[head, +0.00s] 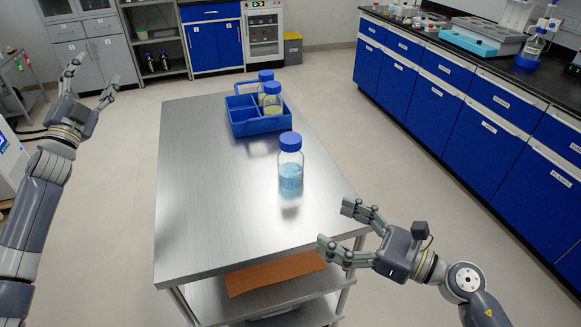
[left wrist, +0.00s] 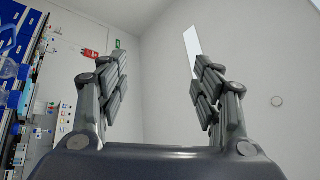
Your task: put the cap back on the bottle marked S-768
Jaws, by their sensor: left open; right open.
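A clear bottle (head: 290,178) with blue liquid and a blue cap (head: 290,141) stands upright on the steel table. The cap sits on its neck. A blue carrier (head: 258,126) behind it holds a bottle with yellowish liquid (head: 272,103) and another blue-capped bottle (head: 265,76). I cannot read any S-768 marking. My left gripper (head: 94,76) is open and empty, raised left of the table; its spread fingers also show in the left wrist view (left wrist: 160,60). My right gripper (head: 335,226) is open and empty at the table's front right corner, apart from the bottle.
The steel table (head: 205,200) is clear at its left and front. An orange-brown sheet (head: 275,273) lies on the shelf below. A blue-fronted bench (head: 470,120) with lab equipment runs along the right. Cabinets (head: 215,43) stand at the back.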

